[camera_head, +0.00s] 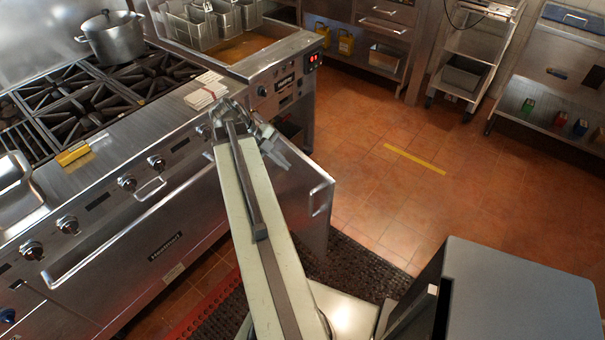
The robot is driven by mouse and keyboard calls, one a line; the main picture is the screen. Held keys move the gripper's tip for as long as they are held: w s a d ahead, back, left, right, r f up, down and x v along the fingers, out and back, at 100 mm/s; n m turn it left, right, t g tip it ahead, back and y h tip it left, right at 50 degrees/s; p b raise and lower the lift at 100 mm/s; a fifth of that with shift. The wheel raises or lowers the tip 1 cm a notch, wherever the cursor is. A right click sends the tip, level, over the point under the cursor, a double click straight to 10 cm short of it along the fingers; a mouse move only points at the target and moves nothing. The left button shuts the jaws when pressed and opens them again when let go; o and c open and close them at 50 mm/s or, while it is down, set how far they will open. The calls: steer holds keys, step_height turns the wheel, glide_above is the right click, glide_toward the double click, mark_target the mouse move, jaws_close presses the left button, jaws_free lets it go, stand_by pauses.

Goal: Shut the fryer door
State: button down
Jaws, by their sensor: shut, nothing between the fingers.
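The fryer (285,85) stands at the back centre, with a red display on its front. Its steel door (300,190) stands open, swung out toward me, with a handle (319,200) near its free edge. The dark cabinet opening shows behind it. My arm reaches up from the bottom and covers part of the door's left side. My gripper (277,155) is shut and empty. It appears over the door's top edge, near the hinge end, pointing down to the right. I cannot tell whether it touches the door.
A range (110,190) with burners and a pot (112,38) fills the left. Wire baskets (205,22) sit over the fryer oil. A dark mat (350,268) lies below the door. The tiled floor to the right is clear up to a wheeled rack (470,75).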

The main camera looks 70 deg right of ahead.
steer(key=b, duration=0.9)
glide_toward(320, 182)
step_height(320, 182, down, 5)
steer(key=a, duration=0.3)
steer(key=shift+s+d+r+p, duration=0.2)
steer(key=shift+s+d+p, duration=0.15)
steer(key=shift+d, duration=0.3)
steer(key=shift+s+d+r+p, duration=0.25)
steer(key=shift+s+d, duration=0.2)
steer(key=shift+d, duration=0.25)
steer(key=shift+s+d+r+p, duration=0.25)
steer(key=shift+s+d, duration=0.1)
steer(key=shift+d, duration=0.3)
